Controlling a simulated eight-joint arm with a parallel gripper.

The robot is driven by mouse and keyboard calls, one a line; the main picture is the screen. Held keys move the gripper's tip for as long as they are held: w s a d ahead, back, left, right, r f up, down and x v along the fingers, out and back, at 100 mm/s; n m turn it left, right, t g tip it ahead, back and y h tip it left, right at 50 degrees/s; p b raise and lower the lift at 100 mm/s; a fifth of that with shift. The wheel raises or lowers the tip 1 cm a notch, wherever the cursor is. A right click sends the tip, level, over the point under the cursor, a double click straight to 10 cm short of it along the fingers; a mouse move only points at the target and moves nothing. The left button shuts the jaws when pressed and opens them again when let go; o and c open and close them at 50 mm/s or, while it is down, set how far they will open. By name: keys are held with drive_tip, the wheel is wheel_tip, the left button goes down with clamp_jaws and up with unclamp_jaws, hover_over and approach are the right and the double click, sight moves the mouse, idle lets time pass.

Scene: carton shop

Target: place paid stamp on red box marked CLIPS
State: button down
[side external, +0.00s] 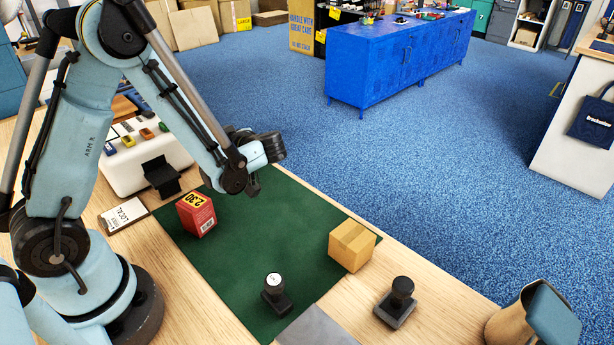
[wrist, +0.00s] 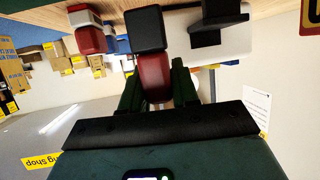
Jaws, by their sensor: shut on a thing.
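My gripper (wrist: 157,78) is shut on a stamp (wrist: 154,72) with a dark red grip and a black block, held between its green fingers. No word on the stamp can be read. In the side external view my gripper is mostly hidden behind the dark wrist parts, above the far edge of the green mat; the stamp cannot be made out there. A red box (side external: 196,218) with a yellow label reading 230 stands on the mat, left of and below the wrist; the word CLIPS cannot be read. A red and yellow corner, likely this box, shows in the wrist view (wrist: 311,18).
The green mat (side external: 240,262) also holds a small brown carton (side external: 352,246) and a black stamp with a white top (side external: 275,294). Another black stamp (side external: 400,302) stands on the wood. A white machine (side external: 140,160) and a LOCAL card (side external: 124,214) are left of the mat.

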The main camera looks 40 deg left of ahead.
drive_tip(key=shift+f, duration=1.6)
drive_tip(key=c, duration=0.8)
unclamp_jaws()
drive_tip(key=shift+c, duration=0.2)
drive_tip(key=shift+f, duration=0.1)
drive_tip(key=v, duration=0.7)
drive_tip(key=shift+d, duration=0.15)
drive_tip(key=s+d+r+m+t+h, duration=0.1)
drive_tip(key=d+r+m+t+h, duration=0.2)
drive_tip(key=m, duration=0.6)
drive_tip(key=s+d+r+m+t+h, duration=0.2)
drive_tip(key=d+r+m+t+h, duration=0.2)
drive_tip(key=m+h, duration=0.5)
drive_tip(key=d+m+t, duration=0.1)
drive_tip(key=d+t, duration=0.1)
drive_tip(key=d, duration=0.1)
drive_tip(key=shift+h, duration=0.4)
drive_tip(key=shift+o, duration=0.8)
drive_tip(key=shift+d+r+m+t, duration=0.2)
drive_tip(key=shift+r+m+t, duration=0.15)
drive_tip(key=shift+m, duration=0.15)
